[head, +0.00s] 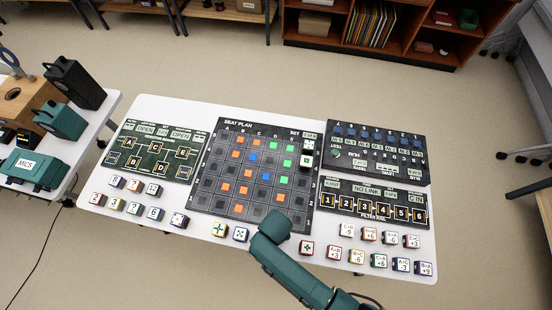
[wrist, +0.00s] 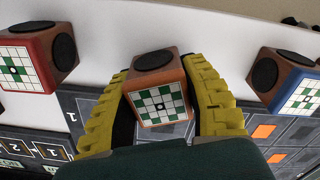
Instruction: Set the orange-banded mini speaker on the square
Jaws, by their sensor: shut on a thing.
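The orange-banded mini speaker (wrist: 158,102) is a brown-orange cube with a green-and-white grid face and a dark round disc on another face. In the wrist view it sits between the yellow fingers of my gripper (wrist: 165,100), which is shut on it. In the head view my teal arm hides the gripper and this speaker. The seat plan board (head: 214,203) is dark, with a grid of orange, green, blue and dark squares. I cannot tell which square is meant. Whether the speaker touches the table is unclear.
A red-banded speaker (wrist: 62,52) and a blue-banded speaker (wrist: 292,70) stand on either side, apart from the fingers. Several small cubes line the table's front edge. A filter rail panel (head: 372,216) lies right of the board, and a green panel (head: 155,150) lies left.

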